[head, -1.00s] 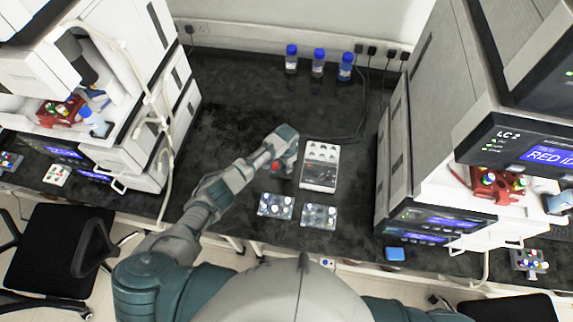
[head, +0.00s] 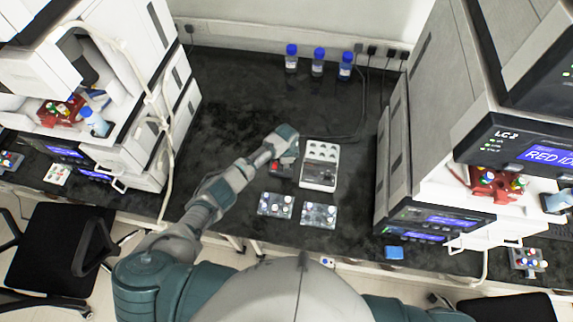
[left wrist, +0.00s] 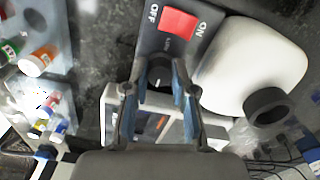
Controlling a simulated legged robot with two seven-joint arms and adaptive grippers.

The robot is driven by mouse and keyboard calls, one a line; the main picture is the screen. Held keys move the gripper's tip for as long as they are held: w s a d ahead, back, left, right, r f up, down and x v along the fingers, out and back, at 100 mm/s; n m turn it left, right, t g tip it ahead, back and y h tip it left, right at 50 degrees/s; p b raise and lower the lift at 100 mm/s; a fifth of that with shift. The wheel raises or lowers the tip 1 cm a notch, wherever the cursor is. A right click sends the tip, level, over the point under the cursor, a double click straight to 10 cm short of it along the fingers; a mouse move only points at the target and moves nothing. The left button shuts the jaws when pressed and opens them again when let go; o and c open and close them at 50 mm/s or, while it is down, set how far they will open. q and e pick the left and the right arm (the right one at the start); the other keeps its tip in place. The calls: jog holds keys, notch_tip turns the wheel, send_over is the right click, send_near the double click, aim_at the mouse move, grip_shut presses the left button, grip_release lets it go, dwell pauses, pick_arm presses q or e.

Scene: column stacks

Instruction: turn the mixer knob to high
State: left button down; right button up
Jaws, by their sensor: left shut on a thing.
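The mixer shows in the left wrist view as a dark front panel with a red OFF/ON switch (left wrist: 179,22), a white rounded body (left wrist: 250,65) and a black cup (left wrist: 267,106). Its black knob (left wrist: 159,72) sits below the switch, between the fingers of my left gripper (left wrist: 160,95). The gripper is shut on the knob. The knob's pointer setting is unclear. In the head view my left gripper (head: 283,155) covers much of the mixer (head: 279,171); part of its dark panel shows. My right gripper is not in view.
A white device (head: 318,176) with round wells stands close to the right of the mixer. Two vial trays (head: 275,205) (head: 319,215) lie in front. Blue-capped bottles (head: 318,62) stand at the back. The bench to the left is clear.

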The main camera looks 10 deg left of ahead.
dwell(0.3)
pick_arm(q)
jog(key=c, duration=1.2)
grip_release()
jog(key=shift+w+r, duration=0.1)
notch_tip(320, 180, up, 12)
jog(key=shift+f, duration=0.15)
